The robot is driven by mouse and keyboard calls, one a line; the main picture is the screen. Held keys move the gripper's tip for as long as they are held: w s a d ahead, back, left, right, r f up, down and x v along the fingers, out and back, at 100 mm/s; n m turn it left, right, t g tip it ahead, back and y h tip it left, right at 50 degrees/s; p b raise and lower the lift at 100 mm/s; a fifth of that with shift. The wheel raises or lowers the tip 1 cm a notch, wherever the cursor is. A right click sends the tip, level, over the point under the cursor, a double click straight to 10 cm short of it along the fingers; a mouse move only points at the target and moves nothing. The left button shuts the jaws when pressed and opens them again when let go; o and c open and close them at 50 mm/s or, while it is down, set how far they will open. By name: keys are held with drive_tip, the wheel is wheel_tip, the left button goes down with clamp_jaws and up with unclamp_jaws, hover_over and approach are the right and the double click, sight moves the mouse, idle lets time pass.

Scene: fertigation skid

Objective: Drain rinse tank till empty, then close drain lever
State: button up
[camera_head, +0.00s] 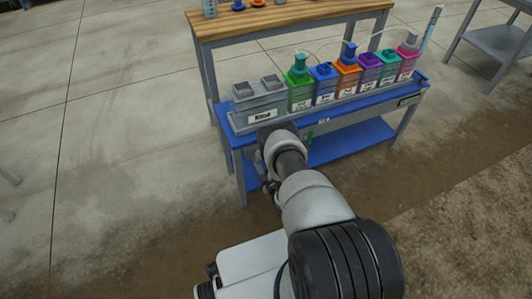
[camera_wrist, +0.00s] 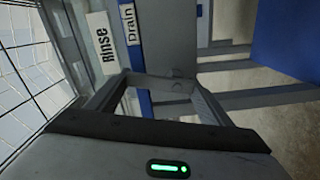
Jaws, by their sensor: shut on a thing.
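The grey rinse tank (camera_head: 240,108) stands at the left end of the blue bench, with a white label on its front. In the wrist view the Rinse label (camera_wrist: 102,40) and the Drain label (camera_wrist: 129,22) appear turned sideways. My gripper (camera_head: 272,132) is at the bench's front edge, just below the tank, and partly hides that area. In the wrist view my gripper (camera_wrist: 161,84) has its fingertips around a grey piece below the Drain label, which seems to be the drain lever. The lever's angle and the water level cannot be made out.
Several coloured tanks (camera_head: 325,88) stand in a row right of the rinse tank, with thin tubes above. The blue bench (camera_head: 408,92) has a lower blue shelf (camera_head: 350,140). A wooden-topped table (camera_head: 300,14) is behind.

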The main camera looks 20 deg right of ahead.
drive_tip(key=shift+w+a+n, duration=0.1)
drive_tip(key=shift+a+n, duration=0.1)
drive_tip(key=shift+n, duration=0.55)
drive_tip(key=shift+w+a+n, duration=0.1)
drive_tip(key=shift+a+n, duration=0.05)
drive_tip(key=shift+n, duration=0.6)
drive_tip(key=shift+r, duration=0.1)
drive_tip(key=o, duration=1.5)
drive_tip(key=shift+s, duration=0.1)
drive_tip(key=shift+s+b, duration=0.1)
drive_tip(key=shift+b, duration=0.2)
